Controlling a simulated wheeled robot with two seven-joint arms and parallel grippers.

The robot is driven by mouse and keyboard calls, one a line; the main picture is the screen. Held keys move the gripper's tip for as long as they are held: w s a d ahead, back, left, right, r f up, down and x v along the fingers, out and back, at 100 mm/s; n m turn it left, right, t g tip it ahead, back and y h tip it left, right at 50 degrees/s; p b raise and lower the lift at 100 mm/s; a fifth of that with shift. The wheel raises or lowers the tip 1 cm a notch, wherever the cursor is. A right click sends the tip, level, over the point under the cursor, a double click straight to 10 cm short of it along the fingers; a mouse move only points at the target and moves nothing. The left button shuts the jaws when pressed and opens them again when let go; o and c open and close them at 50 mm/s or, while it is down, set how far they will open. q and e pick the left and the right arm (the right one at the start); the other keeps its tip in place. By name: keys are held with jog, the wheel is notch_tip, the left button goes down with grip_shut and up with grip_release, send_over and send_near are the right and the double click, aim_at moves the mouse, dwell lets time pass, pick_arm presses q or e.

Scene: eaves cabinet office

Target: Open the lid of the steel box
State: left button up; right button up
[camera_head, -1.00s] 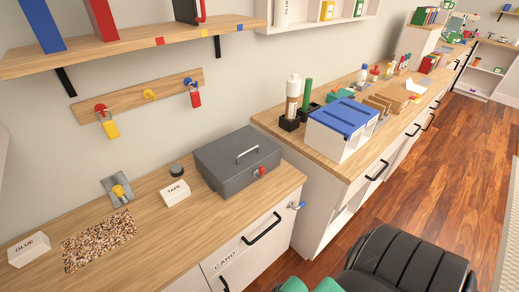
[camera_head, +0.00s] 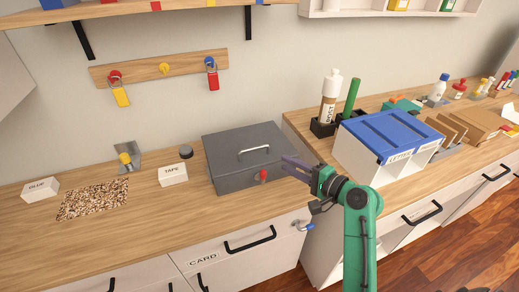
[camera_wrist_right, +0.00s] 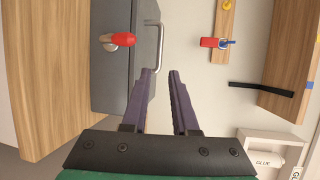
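The dark grey steel box (camera_head: 232,178) stands on the wooden counter with its lid shut. A pale bail handle (camera_head: 254,150) is on top of the lid. A red key or knob (camera_head: 263,176) sits at its front lock. My right gripper (camera_head: 285,163) is at the box's right front corner, its fingers pointing toward the box. The right wrist view shows the steel box (camera_wrist_right: 108,75), the handle (camera_wrist_right: 159,40) and the red knob (camera_wrist_right: 122,39) ahead of the fingers. The fingers (camera_wrist_right: 160,74) are apart with nothing between them. My left gripper is not in view.
A white organizer with a blue top (camera_head: 385,135) stands right of the box. A tape box (camera_head: 173,175) and a glue box (camera_head: 41,190) are on the counter to the left. A wooden rail (camera_head: 158,68) with padlocks hangs above. A drawer with a black handle (camera_head: 249,239) is below.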

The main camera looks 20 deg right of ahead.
aim_at(256, 149)
jog(key=p+x, duration=0.1)
jog(key=x, duration=1.3)
jog(key=shift+w+f+p, duration=0.1)
jog(key=shift+w+p, duration=0.1)
jog(key=shift+p, duration=0.2)
grip_shut()
dwell(0.4)
